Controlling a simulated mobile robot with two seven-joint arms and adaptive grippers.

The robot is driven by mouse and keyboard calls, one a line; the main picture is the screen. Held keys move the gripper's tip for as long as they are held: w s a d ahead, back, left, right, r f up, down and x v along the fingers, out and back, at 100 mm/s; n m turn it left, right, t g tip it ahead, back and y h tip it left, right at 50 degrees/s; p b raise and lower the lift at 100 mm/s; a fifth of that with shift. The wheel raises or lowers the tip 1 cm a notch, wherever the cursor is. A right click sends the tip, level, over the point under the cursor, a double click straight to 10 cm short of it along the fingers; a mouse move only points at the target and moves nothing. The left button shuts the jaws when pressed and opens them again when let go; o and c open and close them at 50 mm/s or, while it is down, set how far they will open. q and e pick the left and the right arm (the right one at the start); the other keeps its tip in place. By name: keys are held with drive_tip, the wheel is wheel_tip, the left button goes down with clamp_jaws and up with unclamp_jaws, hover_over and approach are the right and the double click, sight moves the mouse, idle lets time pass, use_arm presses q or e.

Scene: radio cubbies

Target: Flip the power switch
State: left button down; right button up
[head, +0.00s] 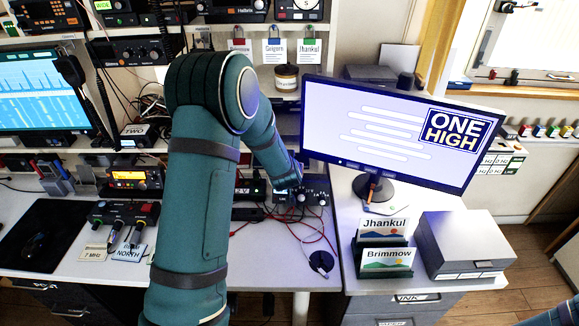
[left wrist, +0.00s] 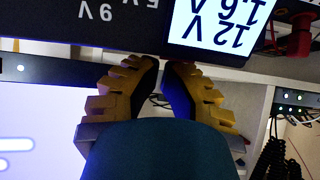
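A black power supply (head: 318,190) with knobs on its front stands on the desk, left of the monitor. In the left wrist view its dark front panel (left wrist: 52,42) appears upside down, with a lit display (left wrist: 215,25) reading 12 V and 1.6 A and voltage labels beside it. My left gripper (left wrist: 161,64) has its ridged fingertips almost together, with nothing seen between them. The tips are at the panel's edge; I cannot tell whether they touch it. In the head view my left arm hides part of the unit. I cannot make out the power switch. My right gripper is out of view.
Red and black cables (head: 300,232) lie on the desk before the unit. A monitor (head: 395,130) reading ONE HIGH stands right of it. A card holder (head: 384,262) and a grey box (head: 466,244) are at the right front. Radios (head: 135,180) fill the left side.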

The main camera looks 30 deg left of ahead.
use_arm(q)
drive_tip(key=shift+f, duration=0.4)
drive_tip(key=shift+s, duration=0.1)
drive_tip(key=shift+p+v, duration=0.3)
drive_tip(key=shift+v, duration=0.45)
drive_tip(key=shift+d+f, duration=0.1)
